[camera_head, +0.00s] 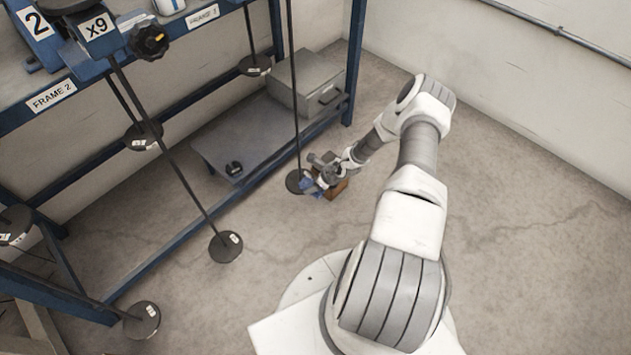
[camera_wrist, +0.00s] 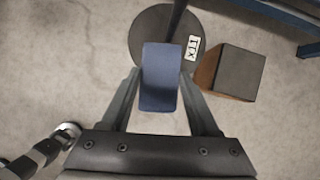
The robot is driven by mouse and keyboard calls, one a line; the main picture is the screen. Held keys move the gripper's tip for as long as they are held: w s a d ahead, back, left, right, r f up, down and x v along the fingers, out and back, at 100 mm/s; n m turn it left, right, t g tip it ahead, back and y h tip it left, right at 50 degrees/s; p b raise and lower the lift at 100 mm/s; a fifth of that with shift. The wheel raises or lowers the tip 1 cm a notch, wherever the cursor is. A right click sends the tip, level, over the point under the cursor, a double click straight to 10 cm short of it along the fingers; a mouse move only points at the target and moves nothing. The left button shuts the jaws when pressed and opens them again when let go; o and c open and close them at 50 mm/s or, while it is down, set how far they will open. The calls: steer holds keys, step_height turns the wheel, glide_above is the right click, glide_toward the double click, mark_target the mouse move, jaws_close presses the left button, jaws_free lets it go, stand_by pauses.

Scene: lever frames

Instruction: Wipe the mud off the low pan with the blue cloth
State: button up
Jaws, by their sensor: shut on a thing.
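My gripper (camera_head: 318,180) is low near the floor, its fingers shut on a blue cloth (camera_wrist: 160,90). In the wrist view my gripper (camera_wrist: 160,76) has one finger on each side of the cloth. A round dark pan (camera_wrist: 147,28) on a rod lies just beyond, and the cloth's far end overlaps its near edge. I cannot tell whether they touch. The pan carries a white label, and I cannot make out mud on its visible top. In the head view the cloth (camera_head: 310,187) is at the right of this pan (camera_head: 295,182).
A brown block with a dark top (camera_wrist: 228,74) stands right of the pan. A blue rack (camera_head: 350,60) holds a low shelf (camera_head: 225,135) with a grey box (camera_head: 305,80). Several other pans hang on rods, one (camera_head: 226,246) to the left. Open floor lies right of my arm.

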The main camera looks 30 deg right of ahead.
steer(key=shift+s+a+p, duration=0.35)
steer(key=shift+a+p, duration=0.15)
steer(key=shift+a, duration=0.3)
steer(key=shift+f, duration=0.1)
steer(key=shift+w+d+b, duration=0.35)
steer(key=shift+d+b, duration=0.3)
steer(key=shift+b, duration=0.05)
steer(key=shift+w+d+b, duration=0.2)
steer(key=shift+d+b, duration=0.35)
steer(key=shift+d, duration=0.2)
steer(key=shift+s+a+r+p, duration=0.1)
steer(key=shift+s+a+p, duration=0.1)
steer(key=shift+a+p, duration=0.45)
steer(key=shift+s+a+r+p, duration=0.1)
steer(key=shift+s+a+p, duration=0.1)
steer(key=shift+a+p, duration=0.45)
steer(key=shift+f, duration=0.1)
